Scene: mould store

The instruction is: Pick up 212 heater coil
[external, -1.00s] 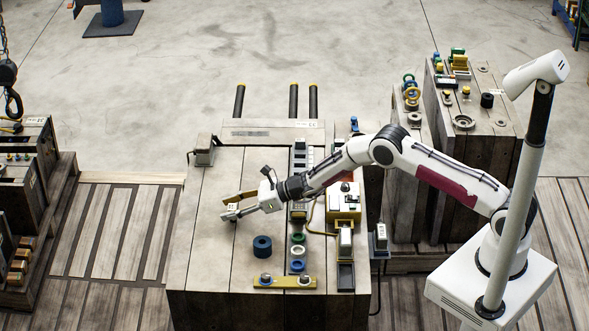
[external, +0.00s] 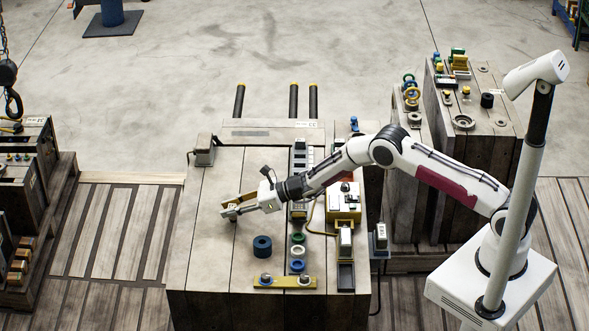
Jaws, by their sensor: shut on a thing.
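My gripper (external: 229,210) reaches out low over the left-middle part of the wooden block top. Its fingers are closed together on a small thing at their tips. I take this to be the 212 heater coil, but it is mostly hidden by the fingers and too small to make out. I cannot tell whether it still touches the block top.
A dark blue ring (external: 262,246) stands on the wooden block (external: 200,262) below my gripper. Green, white and blue rings, a yellow bar (external: 284,282) and a yellow-white box (external: 343,202) lie to the right. The block's left side is clear.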

